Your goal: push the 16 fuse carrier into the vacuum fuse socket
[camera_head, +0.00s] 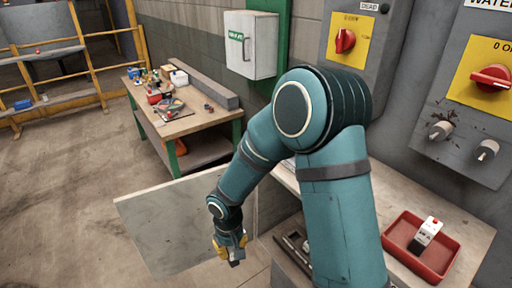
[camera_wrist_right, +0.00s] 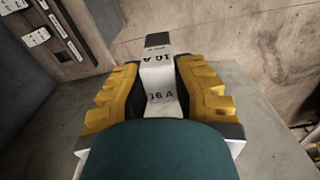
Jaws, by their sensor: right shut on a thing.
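The 16 fuse carrier (camera_wrist_right: 157,78) is a white block marked "16 A", seen in the right wrist view. My right gripper (camera_wrist_right: 160,68) is shut on it, with a yellow-padded finger on each side. In the head view my right gripper (camera_head: 231,246) hangs low, in front of a pale grey panel; the carrier is hard to make out there. In the wrist view a dark grey panel (camera_wrist_right: 68,38) with several white labels is at the upper left, apart from the carrier. The labels are too small to read, so I cannot tell which socket is the vacuum one. My left gripper is not in view.
A red tray (camera_head: 396,254) holding a white and black piece with a red top (camera_head: 427,232) is on the right bench. The pale panel (camera_head: 150,235) stands out over the floor. A cluttered workbench (camera_head: 185,122) is behind. Wall boxes with red switches are at upper right.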

